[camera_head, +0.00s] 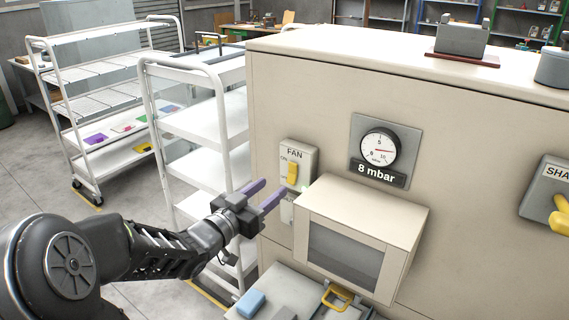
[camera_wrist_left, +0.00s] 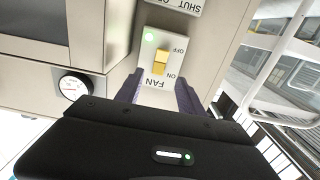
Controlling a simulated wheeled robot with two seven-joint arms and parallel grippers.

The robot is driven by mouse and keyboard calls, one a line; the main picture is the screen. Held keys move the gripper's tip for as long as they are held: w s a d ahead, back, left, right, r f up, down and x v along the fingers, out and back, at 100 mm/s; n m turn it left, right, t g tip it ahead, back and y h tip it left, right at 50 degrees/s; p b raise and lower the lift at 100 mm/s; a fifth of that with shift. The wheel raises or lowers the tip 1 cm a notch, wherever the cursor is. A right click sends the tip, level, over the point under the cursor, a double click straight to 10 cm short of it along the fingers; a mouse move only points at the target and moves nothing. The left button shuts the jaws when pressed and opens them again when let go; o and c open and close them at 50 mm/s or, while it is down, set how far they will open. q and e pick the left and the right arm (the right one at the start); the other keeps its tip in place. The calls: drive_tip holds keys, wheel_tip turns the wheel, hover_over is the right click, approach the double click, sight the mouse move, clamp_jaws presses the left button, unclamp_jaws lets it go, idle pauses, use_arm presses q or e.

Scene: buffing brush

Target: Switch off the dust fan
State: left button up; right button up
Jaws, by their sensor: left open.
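The fan switch (camera_head: 306,160) is a pale plate labelled FAN on the cabinet front, with ON marked above OFF and a yellow lever (camera_head: 292,173). In the left wrist view the plate appears upside down, with the yellow lever (camera_wrist_left: 160,62) and a lit green lamp (camera_wrist_left: 149,37). I cannot tell for sure which way the lever is set. My left gripper (camera_head: 267,191) is open and empty, in front of the plate and slightly left of and below the lever. In the wrist view its purple fingers (camera_wrist_left: 158,84) straddle the plate's FAN end. My right gripper is not in view.
A box with a dark window (camera_head: 345,255) juts from the cabinet right of the switch. A gauge (camera_head: 380,147) reading 8 mbar is above it. A white cart (camera_head: 205,125) stands left of the cabinet. A blue block (camera_head: 251,303) lies below on a ledge.

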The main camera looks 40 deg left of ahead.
sight(292, 171)
use_arm(q)
drive_tip(key=w+p, duration=0.2)
drive_tip(key=w, duration=0.5)
drive_tip(key=shift+w+r, duration=0.15)
drive_tip(key=shift+w, duration=0.2)
drive_tip(key=shift+c, duration=0.5)
clamp_jaws()
